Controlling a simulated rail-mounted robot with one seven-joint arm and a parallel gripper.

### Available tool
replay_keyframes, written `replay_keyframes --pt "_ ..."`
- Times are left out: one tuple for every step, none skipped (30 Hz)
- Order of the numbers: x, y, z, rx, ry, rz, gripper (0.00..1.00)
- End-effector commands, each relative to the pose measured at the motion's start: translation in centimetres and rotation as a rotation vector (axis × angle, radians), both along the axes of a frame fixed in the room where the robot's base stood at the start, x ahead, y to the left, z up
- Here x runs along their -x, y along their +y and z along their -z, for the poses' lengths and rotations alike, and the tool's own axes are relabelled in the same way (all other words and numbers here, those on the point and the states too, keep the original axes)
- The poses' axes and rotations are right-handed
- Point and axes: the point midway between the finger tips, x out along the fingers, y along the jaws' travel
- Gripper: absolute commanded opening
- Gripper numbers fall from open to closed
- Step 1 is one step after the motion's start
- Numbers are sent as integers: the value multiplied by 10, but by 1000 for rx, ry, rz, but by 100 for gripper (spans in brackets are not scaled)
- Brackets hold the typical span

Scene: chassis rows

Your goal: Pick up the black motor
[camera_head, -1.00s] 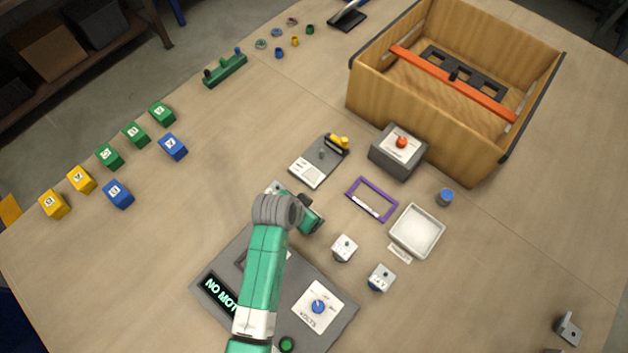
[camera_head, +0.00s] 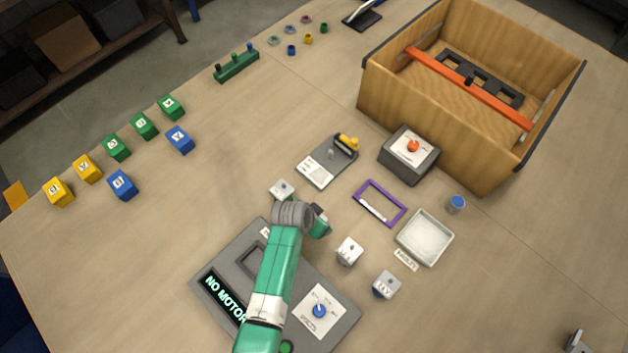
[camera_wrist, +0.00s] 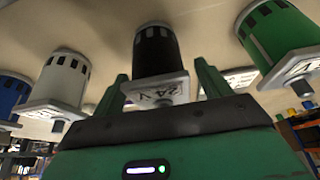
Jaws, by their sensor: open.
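The black motor (camera_wrist: 156,55) shows in the wrist view as a dark cylinder with a pale square flange marked "24V". The wrist picture looks upside down. My gripper (camera_wrist: 160,88) is open, with one green finger to each side of the motor's flange end. I cannot tell whether the fingers touch it. In the head view my gripper (camera_head: 319,222) is low over the row of motors, and the black motor is hidden behind it. A white motor (camera_wrist: 58,85) and a green motor (camera_wrist: 275,40) stand on either side, with a blue motor (camera_wrist: 10,95) at the left edge.
Other motors (camera_head: 349,250) stand close in the same row. A grey panel reading "NO MOTOR" (camera_head: 345,320) lies under my arm. A purple frame (camera_head: 379,203), white tray (camera_head: 425,238), grey box (camera_head: 408,155) and large wooden crate (camera_head: 470,165) are to the right.

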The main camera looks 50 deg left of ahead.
Motion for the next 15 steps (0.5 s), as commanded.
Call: replay_keyframes --pt "0 0 -1 0 0 0 76" --pt "0 0 -1 0 0 0 76" --pt "0 0 -1 0 0 0 76" --pt "0 0 -1 0 0 0 70" --pt "0 0 -1 0 0 0 65" --pt "0 0 -1 0 0 0 57" --pt "0 0 -1 0 0 0 51" --pt "0 0 -1 0 0 0 45" --pt "0 0 -1 0 0 0 37" --pt "0 0 -1 0 0 0 31" --pt "0 0 -1 0 0 0 25" --pt "0 0 -1 0 0 0 17" --pt "0 0 -1 0 0 0 12" --pt "0 0 -1 0 0 0 6" --pt "-1 1 -2 -1 -3 0 1"
